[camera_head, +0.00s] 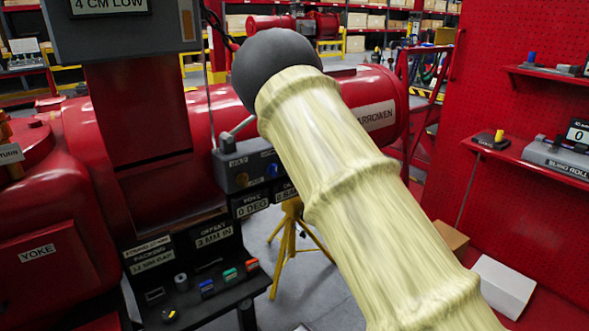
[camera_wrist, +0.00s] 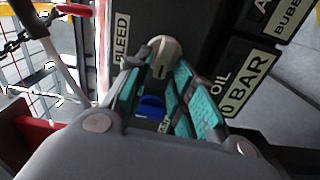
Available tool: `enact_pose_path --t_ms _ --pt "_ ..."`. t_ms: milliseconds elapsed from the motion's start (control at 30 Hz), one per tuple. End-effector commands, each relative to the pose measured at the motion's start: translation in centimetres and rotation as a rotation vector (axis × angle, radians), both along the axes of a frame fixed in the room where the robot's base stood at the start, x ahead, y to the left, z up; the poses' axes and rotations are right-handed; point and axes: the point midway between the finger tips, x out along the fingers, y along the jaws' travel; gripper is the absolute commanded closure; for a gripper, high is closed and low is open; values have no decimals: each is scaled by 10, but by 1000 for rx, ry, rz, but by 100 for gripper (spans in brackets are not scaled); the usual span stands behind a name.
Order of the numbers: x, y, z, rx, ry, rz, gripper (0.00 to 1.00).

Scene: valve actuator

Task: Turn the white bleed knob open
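In the wrist view a pale off-white knob (camera_wrist: 163,52) with a dark slot stands beside a panel marked BLEED (camera_wrist: 122,38). My gripper (camera_wrist: 157,66) reaches to it, with one teal-padded finger on its left and the other on its right. The fingertips are apart with the knob between them. I cannot tell whether both pads touch it. A blue part (camera_wrist: 152,106) shows between the fingers, nearer the palm. In the head view my pale-sleeved arm and its dark round end cover the middle. My gripper and the white knob are hidden there.
A dark control block (camera_head: 232,180) with a blue knob (camera_head: 272,170) sits beside the red actuator body (camera_head: 385,95). Below it stands a shelf of small coloured parts (camera_head: 205,290). A red pegboard wall (camera_head: 520,220) with shelves is at right.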

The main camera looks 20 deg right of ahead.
Motion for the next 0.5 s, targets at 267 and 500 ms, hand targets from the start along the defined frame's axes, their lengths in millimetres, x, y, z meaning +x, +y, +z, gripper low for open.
enact_pose_path --t_ms 267,500 --pt "0 0 1 0 -1 0 66" --pt "-12 -5 1 0 -1 -1 66"
